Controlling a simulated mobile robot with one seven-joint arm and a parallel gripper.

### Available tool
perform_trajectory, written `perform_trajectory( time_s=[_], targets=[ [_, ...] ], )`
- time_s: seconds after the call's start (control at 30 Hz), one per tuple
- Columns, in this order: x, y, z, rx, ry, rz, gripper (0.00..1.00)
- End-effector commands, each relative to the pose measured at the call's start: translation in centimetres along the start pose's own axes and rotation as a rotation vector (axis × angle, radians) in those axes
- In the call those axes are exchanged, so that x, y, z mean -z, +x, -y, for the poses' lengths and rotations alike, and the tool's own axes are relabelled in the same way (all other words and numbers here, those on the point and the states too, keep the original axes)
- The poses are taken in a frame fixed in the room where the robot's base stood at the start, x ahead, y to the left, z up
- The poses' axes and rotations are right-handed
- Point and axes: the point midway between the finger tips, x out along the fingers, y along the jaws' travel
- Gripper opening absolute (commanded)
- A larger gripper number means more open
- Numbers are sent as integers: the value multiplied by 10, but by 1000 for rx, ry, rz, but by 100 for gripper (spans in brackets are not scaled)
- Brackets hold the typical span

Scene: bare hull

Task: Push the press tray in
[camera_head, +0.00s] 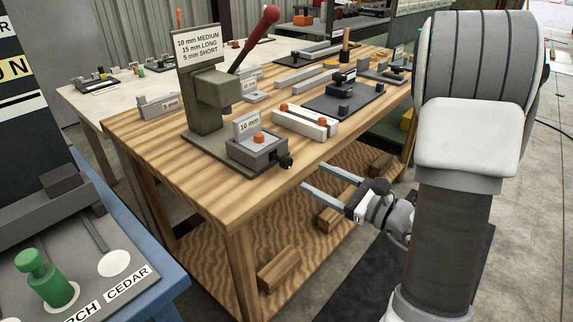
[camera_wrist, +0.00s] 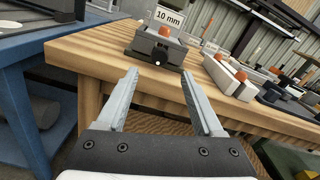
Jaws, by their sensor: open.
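The press (camera_head: 205,110) is grey-green with a red-knobbed lever and stands on the wooden workbench. Its grey tray (camera_head: 268,158) sits out in front of the press head, near the bench's front edge. It carries a "10 mm" label, an orange-topped piece and a dark front knob (camera_head: 286,161). In the wrist view the tray (camera_wrist: 152,50) is ahead, with its knob (camera_wrist: 158,62) between and beyond my fingertips. My gripper (camera_head: 313,176) is open and empty, in front of the bench edge and apart from the tray; its fingers also show in the wrist view (camera_wrist: 159,73).
White blocks with orange tops (camera_head: 305,122) and a dark plate (camera_head: 345,98) lie right of the tray. A sign (camera_head: 198,45) stands on the press. A blue table (camera_head: 155,270) is at left. Wood blocks (camera_head: 278,270) lie on the lower shelf.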

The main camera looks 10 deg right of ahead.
Motion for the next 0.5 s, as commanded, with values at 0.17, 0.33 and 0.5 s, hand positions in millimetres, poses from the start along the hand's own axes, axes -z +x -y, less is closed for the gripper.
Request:
perform_trajectory(
  time_s=[0.17, 0.33, 0.5],
  targets=[
    [0, 41, -2, -5, -2, 3, 69],
    [0, 72, -2, -4, -1, 2, 69],
    [0, 91, -1, -2, -1, 0, 69]
  ],
)
